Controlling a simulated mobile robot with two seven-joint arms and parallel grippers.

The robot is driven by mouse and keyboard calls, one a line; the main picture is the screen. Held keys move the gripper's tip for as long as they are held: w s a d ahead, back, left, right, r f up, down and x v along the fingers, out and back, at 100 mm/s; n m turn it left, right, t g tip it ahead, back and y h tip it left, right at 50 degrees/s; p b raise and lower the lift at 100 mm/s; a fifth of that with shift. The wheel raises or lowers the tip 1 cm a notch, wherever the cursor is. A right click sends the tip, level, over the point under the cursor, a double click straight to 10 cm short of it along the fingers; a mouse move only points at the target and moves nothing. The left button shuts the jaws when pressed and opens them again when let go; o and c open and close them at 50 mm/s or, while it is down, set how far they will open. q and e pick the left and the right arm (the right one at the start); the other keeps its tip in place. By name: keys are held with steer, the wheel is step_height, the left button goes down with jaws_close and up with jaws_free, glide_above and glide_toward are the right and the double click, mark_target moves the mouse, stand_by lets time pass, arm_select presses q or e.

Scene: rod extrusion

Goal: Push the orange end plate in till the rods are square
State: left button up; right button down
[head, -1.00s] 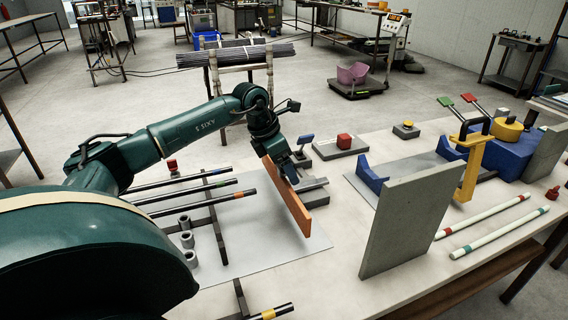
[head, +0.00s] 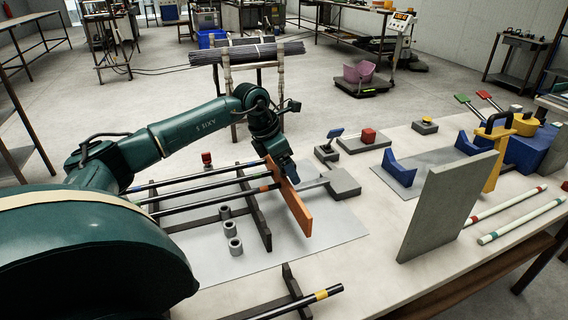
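The orange end plate (head: 292,208) stands upright on the grey mat (head: 338,232). My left gripper (head: 284,178) is at the plate's upper part, against or just beside its right face; its fingers are partly hidden, so I cannot tell whether they are open or shut. Several dark rods, among them the nearest one (head: 205,204) with an orange band, lie side by side on a black rack (head: 256,212). Their right ends reach close to or against the plate's left face; exact contact and squareness are unclear. My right gripper is not in view.
Grey collars (head: 230,229) stand in front of the rods. A grey block (head: 343,183) is right of the plate. A yellow-banded rod (head: 305,301) lies in front. A grey upright slab (head: 447,205) stands to the right, near two white rods (head: 520,220).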

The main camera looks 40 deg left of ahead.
arm_select(q)
steer(key=shift+s+a, duration=0.1)
steer(key=o, duration=1.3)
steer(key=v, duration=1.3)
